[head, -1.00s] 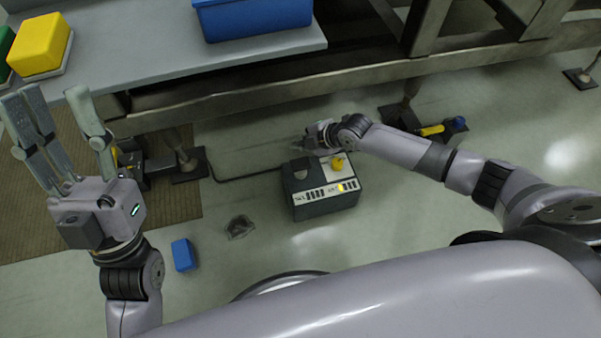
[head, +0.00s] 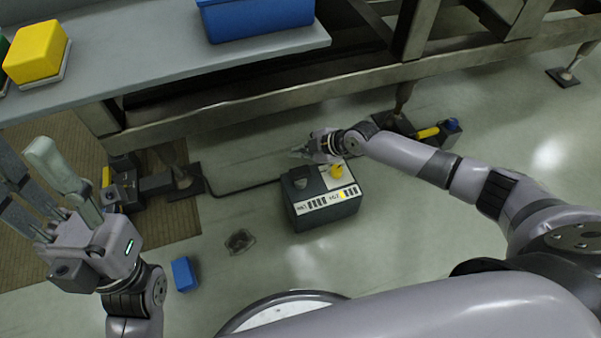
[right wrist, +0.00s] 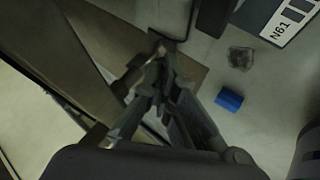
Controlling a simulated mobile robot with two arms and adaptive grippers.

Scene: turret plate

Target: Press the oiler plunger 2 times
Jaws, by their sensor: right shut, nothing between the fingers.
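A dark box (head: 326,213) with a light top and a label strip stands on the floor below the bench. A yellow knob (head: 337,170) sits on its top and looks like the oiler plunger. The box also shows in the right wrist view at the top right corner, where its label (right wrist: 292,20) reads N61. My right gripper (head: 300,152) is just behind the box, left of the knob; its fingers are shut and empty. It also fills the middle of the right wrist view (right wrist: 160,62). My left gripper (head: 28,160) is open and empty at the left, fingers spread.
A grey bench (head: 160,65) with a blue bin (head: 258,18) and a yellow box (head: 37,52) runs along the top. A dark cable (head: 235,190) runs left from the box. Floor right of the box is clear.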

